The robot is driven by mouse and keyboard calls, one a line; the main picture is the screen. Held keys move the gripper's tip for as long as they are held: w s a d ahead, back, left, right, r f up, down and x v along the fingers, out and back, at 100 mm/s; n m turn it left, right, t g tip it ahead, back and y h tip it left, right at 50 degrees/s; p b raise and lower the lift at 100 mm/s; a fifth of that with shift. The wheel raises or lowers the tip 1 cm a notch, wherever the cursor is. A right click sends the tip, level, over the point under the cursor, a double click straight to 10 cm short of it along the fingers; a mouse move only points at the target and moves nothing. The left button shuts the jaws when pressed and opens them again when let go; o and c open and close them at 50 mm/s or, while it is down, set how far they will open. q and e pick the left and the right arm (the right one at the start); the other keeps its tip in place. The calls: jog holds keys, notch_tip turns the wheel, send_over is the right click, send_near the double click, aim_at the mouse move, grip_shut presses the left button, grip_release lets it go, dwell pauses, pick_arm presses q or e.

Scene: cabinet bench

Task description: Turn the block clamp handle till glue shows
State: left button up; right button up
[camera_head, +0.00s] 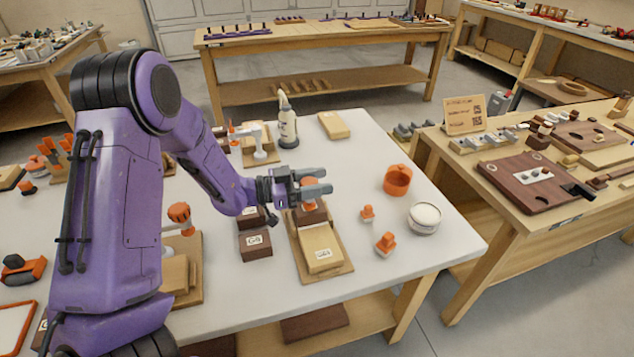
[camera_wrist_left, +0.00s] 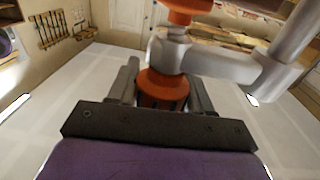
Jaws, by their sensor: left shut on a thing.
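My left gripper (camera_head: 312,183) is shut on the orange clamp handle (camera_head: 309,181), above the back end of a wooden clamp board (camera_head: 338,273). In the left wrist view the same ribbed handle (camera_wrist_left: 163,90) sits between the two grey fingers, with the grey clamp screw and metal arm (camera_wrist_left: 228,68) beyond it. Under the gripper is a dark brown block (camera_head: 312,217), and in front of it on the board lies a pale labelled block (camera_head: 320,248). No glue is visible at the blocks; the gripper hides part of the clamp. My right gripper is not in view.
A second clamp with an orange handle (camera_head: 179,214) stands left. Dark labelled blocks (camera_head: 255,244) lie beside the board. To the right are an orange ring cup (camera_head: 397,180), small orange-topped pieces (camera_head: 385,243) and a round white-topped tin (camera_head: 425,217). A glue bottle (camera_head: 287,124) stands behind.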

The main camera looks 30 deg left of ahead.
aim_at(317, 181)
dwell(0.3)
pick_arm(q)
jog(key=o, duration=1)
jog(key=shift+r, duration=0.1)
jog(key=r+p, duration=0.5)
jog(key=shift+s+d, duration=0.15)
jog(key=shift+s, duration=0.05)
jog(key=shift+s+d+r+p, duration=1.1)
jog(key=shift+s+r+p, duration=0.3)
jog(key=shift+s, duration=0.55)
jog(key=shift+s+d+r+p, duration=1.2)
jog(key=shift+s+p, duration=0.35)
jog(key=shift+s, duration=0.45)
jog(key=shift+s+d+r+p, duration=1.05)
jog(key=shift+s+r+p, duration=0.35)
jog(key=shift+s, duration=0.55)
jog(key=shift+f, duration=0.1)
